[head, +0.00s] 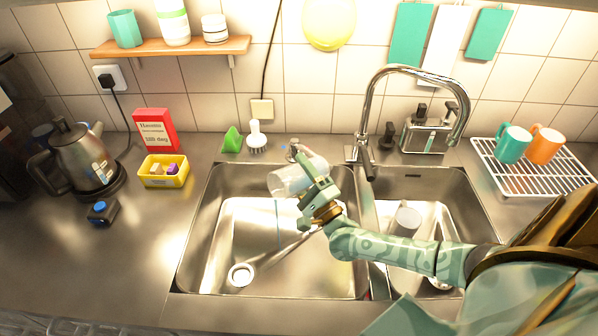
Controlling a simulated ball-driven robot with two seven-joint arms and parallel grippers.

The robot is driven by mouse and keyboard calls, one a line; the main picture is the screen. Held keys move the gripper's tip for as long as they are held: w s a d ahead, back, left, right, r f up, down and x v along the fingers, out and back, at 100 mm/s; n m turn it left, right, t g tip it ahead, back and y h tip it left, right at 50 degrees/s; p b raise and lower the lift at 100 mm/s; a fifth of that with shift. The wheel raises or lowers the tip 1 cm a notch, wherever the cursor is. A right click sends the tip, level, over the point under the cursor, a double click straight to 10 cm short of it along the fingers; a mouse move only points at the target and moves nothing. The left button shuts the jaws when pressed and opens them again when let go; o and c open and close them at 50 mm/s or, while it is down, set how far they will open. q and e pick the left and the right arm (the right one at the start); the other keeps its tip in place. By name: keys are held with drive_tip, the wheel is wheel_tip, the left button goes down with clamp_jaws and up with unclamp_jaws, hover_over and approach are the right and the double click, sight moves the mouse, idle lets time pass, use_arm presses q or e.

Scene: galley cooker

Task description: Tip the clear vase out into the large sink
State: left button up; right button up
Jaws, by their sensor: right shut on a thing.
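The clear vase (288,180) is in my right gripper (308,186), tilted nearly onto its side above the back right part of the large sink (212,222), its wide end toward the left. My right gripper is shut on it; the fingers partly hide its right end. A thin pale streak (277,225) hangs below the vase over the basin; I cannot tell for sure whether it is water. My left gripper is not in view.
The tall tap (366,120) stands behind the divider. A kettle (75,155), yellow box (164,171) and red carton (156,131) stand left. A rack (540,178) with mugs stands right. The front left counter is clear.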

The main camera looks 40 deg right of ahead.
drive_tip(key=shift+a+f+n+y, duration=0.1)
drive_tip(key=shift+f+n+y, duration=0.25)
drive_tip(key=shift+n, duration=0.35)
idle(1.5)
drive_tip(key=shift+f+n+y+b, duration=0.1)
drive_tip(key=shift+n+y+b, duration=0.3)
drive_tip(key=shift+n+y, duration=0.1)
drive_tip(key=shift+a+h, duration=0.1)
drive_tip(key=shift+h, duration=0.15)
idle(0.6)
drive_tip(key=shift+s+h+p, duration=0.25)
drive_tip(key=shift+h+p, duration=0.15)
drive_tip(key=shift+p, duration=0.15)
drive_tip(key=shift+s, duration=0.1)
